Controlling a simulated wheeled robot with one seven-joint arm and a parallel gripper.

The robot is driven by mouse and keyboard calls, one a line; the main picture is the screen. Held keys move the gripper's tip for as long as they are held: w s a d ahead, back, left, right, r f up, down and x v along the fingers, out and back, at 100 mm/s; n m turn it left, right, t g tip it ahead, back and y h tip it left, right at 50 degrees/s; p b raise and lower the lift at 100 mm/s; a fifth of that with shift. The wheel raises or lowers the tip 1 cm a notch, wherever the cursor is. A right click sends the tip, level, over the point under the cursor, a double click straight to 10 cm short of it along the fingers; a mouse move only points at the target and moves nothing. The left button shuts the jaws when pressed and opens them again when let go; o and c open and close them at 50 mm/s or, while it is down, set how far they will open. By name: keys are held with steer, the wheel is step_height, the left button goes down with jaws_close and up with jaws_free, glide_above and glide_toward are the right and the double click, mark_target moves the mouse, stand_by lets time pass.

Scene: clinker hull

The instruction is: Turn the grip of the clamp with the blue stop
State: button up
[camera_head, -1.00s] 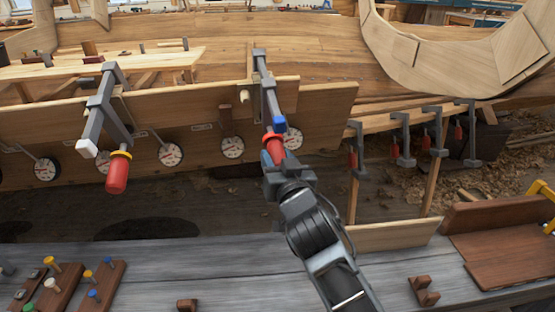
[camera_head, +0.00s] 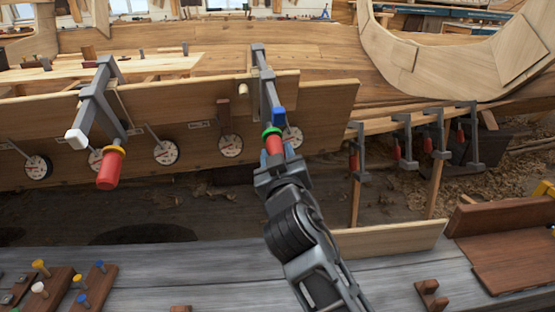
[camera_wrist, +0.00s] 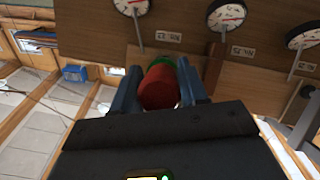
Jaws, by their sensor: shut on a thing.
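The clamp with the blue stop (camera_head: 278,116) hangs on the plank in the middle of the head view, its grey bar (camera_head: 265,84) running up over the plank edge. Its red grip (camera_head: 274,146) has a green collar (camera_head: 271,132) at the upper end. My gripper (camera_head: 274,156) is shut on this red grip from below. In the wrist view the grip (camera_wrist: 159,87) sits between both blue fingers, with the green collar (camera_wrist: 162,61) beyond it. A second clamp (camera_head: 97,100) to the left has a white stop (camera_head: 76,139), a yellow collar and a red grip (camera_head: 110,170).
Several round dials (camera_head: 165,152) line the plank's lower part, one close behind the held clamp. Several smaller clamps (camera_head: 404,143) hang at the right. A grey bench (camera_head: 200,265) with pegged wooden blocks (camera_head: 57,288) lies in front.

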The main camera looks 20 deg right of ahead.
stand_by(0.5)
steer(key=o, duration=1)
steer(key=v, duration=0.7)
steer(key=shift+s, duration=0.4)
steer(key=shift+a, duration=0.1)
